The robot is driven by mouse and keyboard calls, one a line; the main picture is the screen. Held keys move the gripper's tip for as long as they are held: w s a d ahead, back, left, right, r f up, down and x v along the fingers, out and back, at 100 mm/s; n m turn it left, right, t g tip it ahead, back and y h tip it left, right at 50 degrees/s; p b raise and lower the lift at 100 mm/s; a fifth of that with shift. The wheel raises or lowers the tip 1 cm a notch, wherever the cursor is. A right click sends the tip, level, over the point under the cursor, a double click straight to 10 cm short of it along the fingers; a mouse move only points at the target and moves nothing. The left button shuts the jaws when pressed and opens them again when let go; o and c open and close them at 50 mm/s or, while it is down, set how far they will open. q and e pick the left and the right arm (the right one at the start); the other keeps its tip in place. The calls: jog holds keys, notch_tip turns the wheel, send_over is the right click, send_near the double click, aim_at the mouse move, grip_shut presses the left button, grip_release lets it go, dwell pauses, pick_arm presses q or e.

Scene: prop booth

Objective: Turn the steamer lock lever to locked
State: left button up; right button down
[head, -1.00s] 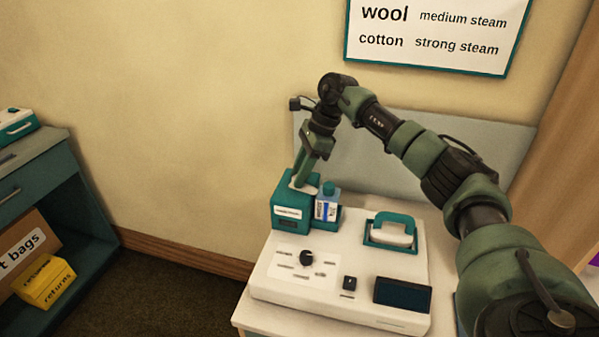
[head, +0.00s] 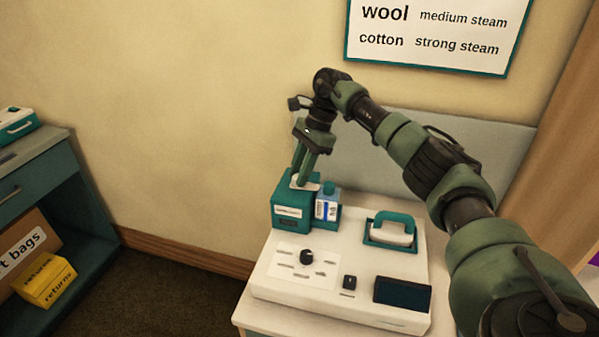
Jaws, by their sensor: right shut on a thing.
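The steamer (head: 345,305) is a white unit on a table, with a teal box (head: 285,225) at its back left corner. My right gripper (head: 302,180) points down at the top of this box, and its fingers are shut on the lock lever. The lever itself is hidden by the fingers, so its exact angle cannot be told. A white plate (head: 312,187) shows on top of the box around the fingertips. My left gripper is not in view.
An iron with a teal handle (head: 393,220) sits in a recess. A black knob (head: 306,257), switch (head: 349,282) and dark panel (head: 402,292) are nearer. A grey board (head: 410,155) stands behind.

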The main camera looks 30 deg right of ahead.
aim_at(309, 181)
jog(key=shift+r, duration=0.1)
jog(key=c, duration=1.2)
grip_release()
jog(key=b+v, duration=0.1)
jog(key=v, duration=0.6)
jog(key=shift+d+r, duration=0.2)
jog(key=shift+r, duration=0.15)
jog(key=shift+f, duration=0.1)
